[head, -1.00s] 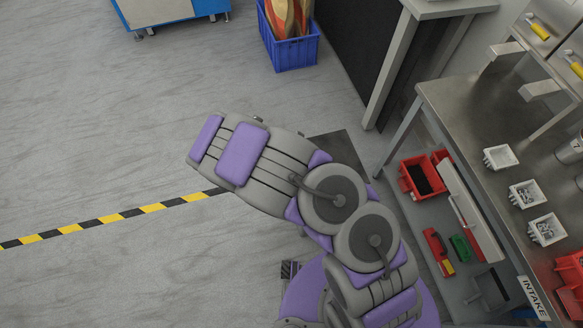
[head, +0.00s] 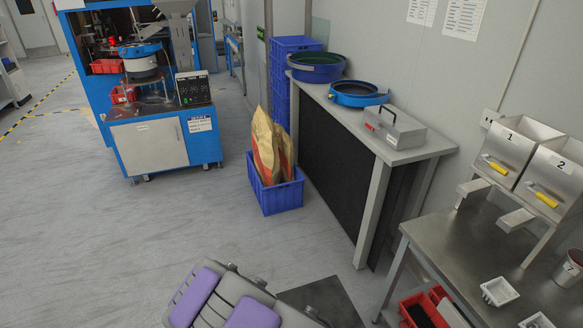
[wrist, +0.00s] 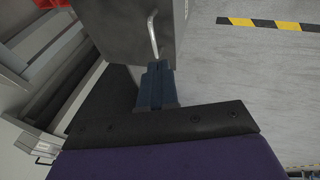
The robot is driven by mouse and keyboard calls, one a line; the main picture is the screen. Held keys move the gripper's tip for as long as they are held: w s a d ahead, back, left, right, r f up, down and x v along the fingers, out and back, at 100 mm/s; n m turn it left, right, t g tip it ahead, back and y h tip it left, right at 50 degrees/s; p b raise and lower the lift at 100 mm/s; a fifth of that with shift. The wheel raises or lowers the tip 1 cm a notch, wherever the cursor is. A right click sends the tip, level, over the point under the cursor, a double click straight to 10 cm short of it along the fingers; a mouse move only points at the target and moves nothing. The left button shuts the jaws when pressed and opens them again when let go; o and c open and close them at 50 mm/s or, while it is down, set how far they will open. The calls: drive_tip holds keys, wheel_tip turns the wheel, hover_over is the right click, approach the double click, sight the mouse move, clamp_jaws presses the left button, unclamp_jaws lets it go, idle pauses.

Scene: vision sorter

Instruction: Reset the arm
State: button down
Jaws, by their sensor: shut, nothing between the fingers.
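My arm, grey with purple pads, shows at the bottom of the head view, folded low over the floor. Its gripper end is not clear in that view. In the wrist view my gripper (wrist: 158,72) points up the picture, its dark blue fingers together and nothing between them. Beyond the fingertips is a dark grey surface with a pale bent handle (wrist: 153,38); I cannot tell whether the fingers touch it.
A steel bench (head: 455,245) with numbered bins (head: 515,150) and small white trays (head: 499,291) stands at the right. Behind it is a grey table (head: 415,152). A blue crate (head: 281,199) holds sacks. A blue machine (head: 150,145) stands back left. The left floor is clear.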

drive_tip(key=s+d+r+m+g, duration=0.2)
drive_tip(key=s+d+r, duration=0.3)
drive_tip(key=r, duration=0.5)
drive_tip(key=s+d+r+m+g, duration=0.2)
drive_tip(key=d+r, duration=0.5)
drive_tip(key=r, duration=0.3)
drive_tip(key=s+d+r+g+y, duration=0.1)
drive_tip(key=s+d+r, duration=0.1)
drive_tip(key=s+r, duration=0.4)
drive_tip(key=s+d+r+m+g+y, duration=0.1)
drive_tip(key=s+d+r, duration=0.2)
drive_tip(key=s, duration=1.1)
wheel_tip(320, 180, up, 4)
drive_tip(key=shift+s+d+f, duration=0.25)
drive_tip(key=shift+d, duration=0.1)
